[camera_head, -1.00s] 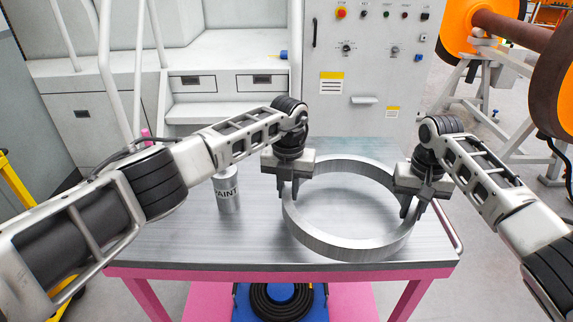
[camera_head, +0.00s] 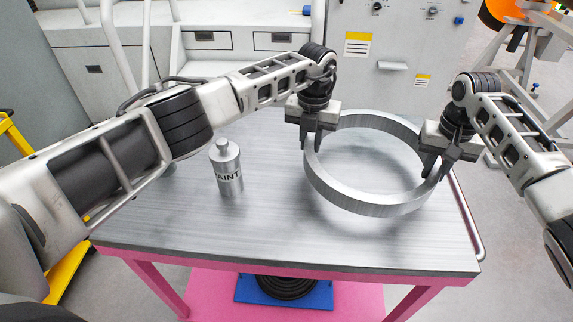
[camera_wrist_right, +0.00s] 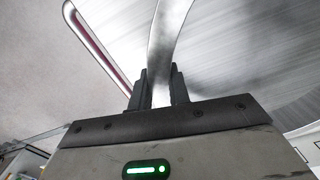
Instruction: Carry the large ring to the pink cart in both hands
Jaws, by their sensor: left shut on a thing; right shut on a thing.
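The large metal ring (camera_head: 368,204) is over the right half of the pink cart's steel top (camera_head: 250,228). It looks raised a little above the top, with a soft shadow below it. My left gripper (camera_head: 318,146) is shut on the ring's left side. My right gripper (camera_head: 436,170) is shut on its right side. In the right wrist view the ring's wall (camera_wrist_right: 163,50) stands between the two fingers of my right gripper (camera_wrist_right: 159,88). The cart's pink frame (camera_head: 150,283) shows below the top.
A rail (camera_head: 467,220) runs along the cart's right edge. A dark coil (camera_head: 285,287) lies on a blue item on the lower shelf. A grey cabinet (camera_head: 400,60) stands behind the cart.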

